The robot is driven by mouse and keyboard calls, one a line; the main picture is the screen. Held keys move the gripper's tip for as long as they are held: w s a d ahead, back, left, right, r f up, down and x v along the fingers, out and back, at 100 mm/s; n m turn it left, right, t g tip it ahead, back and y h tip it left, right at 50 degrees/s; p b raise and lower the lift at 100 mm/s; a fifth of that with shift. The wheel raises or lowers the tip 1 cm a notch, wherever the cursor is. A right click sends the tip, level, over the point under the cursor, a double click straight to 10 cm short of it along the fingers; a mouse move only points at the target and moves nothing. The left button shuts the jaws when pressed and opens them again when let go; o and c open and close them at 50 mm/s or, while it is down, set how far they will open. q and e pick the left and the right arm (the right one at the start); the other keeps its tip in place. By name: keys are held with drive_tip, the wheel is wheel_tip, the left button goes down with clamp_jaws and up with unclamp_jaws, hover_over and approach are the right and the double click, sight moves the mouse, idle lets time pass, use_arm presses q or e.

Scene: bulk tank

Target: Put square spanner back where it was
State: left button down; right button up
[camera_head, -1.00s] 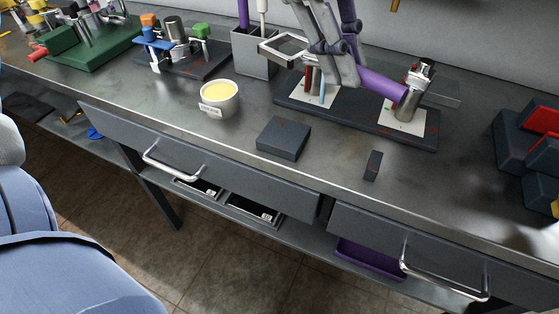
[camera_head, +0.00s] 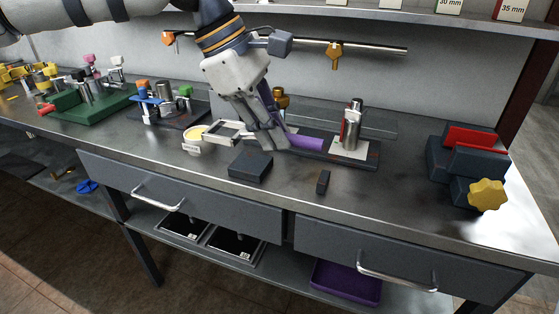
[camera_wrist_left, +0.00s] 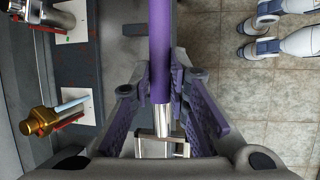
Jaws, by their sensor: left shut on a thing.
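The square spanner has a purple handle (camera_head: 308,143), a steel shank and a square metal frame (camera_head: 220,130). My left gripper (camera_head: 268,143) is shut on it. In the left wrist view the purple handle (camera_wrist_left: 160,50) runs up from between the fingers (camera_wrist_left: 160,95), and the steel frame (camera_wrist_left: 160,145) shows below. I cannot tell its height above the bench. The grey tool holder is hidden behind my gripper. My right gripper is out of view.
A steel cylinder (camera_head: 353,122) and brass fitting (camera_head: 279,97) rise behind. A wall rail (camera_head: 370,48) is above.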

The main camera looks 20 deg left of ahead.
use_arm(q)
drive_tip(key=w+f, duration=0.4)
drive_tip(key=w+f+b, duration=0.1)
drive_tip(key=w+f, duration=0.1)
drive_tip(key=shift+w+d+f, duration=0.2)
drive_tip(key=shift+d+f, duration=0.1)
drive_tip(key=shift+d, duration=0.1)
drive_tip(key=shift+w+f, duration=0.1)
drive_tip(key=shift+f, duration=1.6)
drive_tip(key=c, duration=1.5)
unclamp_jaws()
drive_tip(key=shift+f, duration=0.1)
drive_tip(key=shift+c, duration=0.2)
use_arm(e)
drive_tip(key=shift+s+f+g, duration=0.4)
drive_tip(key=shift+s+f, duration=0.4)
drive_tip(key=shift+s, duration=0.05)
use_arm(q)
drive_tip(key=shift+r, duration=0.4)
drive_tip(key=v, duration=1.1)
drive_tip(key=shift+a+r, duration=0.2)
drive_tip(key=shift+r, duration=0.05)
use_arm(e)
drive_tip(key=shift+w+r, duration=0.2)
